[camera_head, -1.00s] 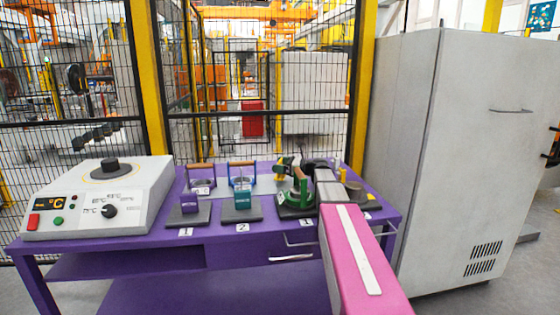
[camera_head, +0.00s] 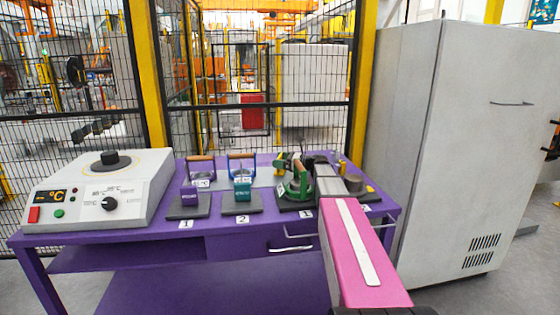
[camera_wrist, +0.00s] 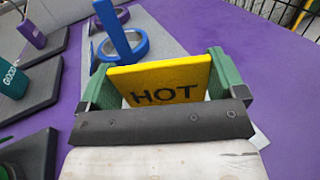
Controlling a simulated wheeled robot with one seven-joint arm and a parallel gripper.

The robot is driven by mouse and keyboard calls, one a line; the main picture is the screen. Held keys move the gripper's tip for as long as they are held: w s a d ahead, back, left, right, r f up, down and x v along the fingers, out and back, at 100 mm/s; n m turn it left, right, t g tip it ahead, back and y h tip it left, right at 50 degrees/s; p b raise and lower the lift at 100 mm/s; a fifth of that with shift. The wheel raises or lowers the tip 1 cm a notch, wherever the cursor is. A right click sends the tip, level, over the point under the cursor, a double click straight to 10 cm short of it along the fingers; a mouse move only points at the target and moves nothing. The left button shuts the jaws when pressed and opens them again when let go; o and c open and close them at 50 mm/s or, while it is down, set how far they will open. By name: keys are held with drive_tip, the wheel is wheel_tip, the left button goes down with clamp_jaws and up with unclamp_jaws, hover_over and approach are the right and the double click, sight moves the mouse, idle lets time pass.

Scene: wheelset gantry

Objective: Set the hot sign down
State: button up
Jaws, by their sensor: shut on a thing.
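The hot sign is a yellow plate with black HOT lettering, seen in the wrist view (camera_wrist: 165,82). My gripper (camera_wrist: 165,85) is shut on it, with a green finger at each side edge. The sign stands roughly upright between the fingers; whether its lower edge touches the table is hidden. In the head view my gripper (camera_head: 287,162) is over the back of the purple table (camera_head: 225,245), behind a green ring piece (camera_head: 301,186), and partly hidden by my arm.
A blue ring with a handle (camera_wrist: 125,45) lies just beyond the sign. Dark numbered pads (camera_head: 242,205) with small blocks line the table's front. A heater box (camera_head: 95,190) stands at left, a tall grey cabinet (camera_head: 460,150) at right. Purple tabletop right of the sign (camera_wrist: 270,70) is clear.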

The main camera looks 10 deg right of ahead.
drive_tip(key=shift+f, duration=0.2)
drive_tip(key=o, duration=0.6)
drive_tip(key=shift+o, duration=0.2)
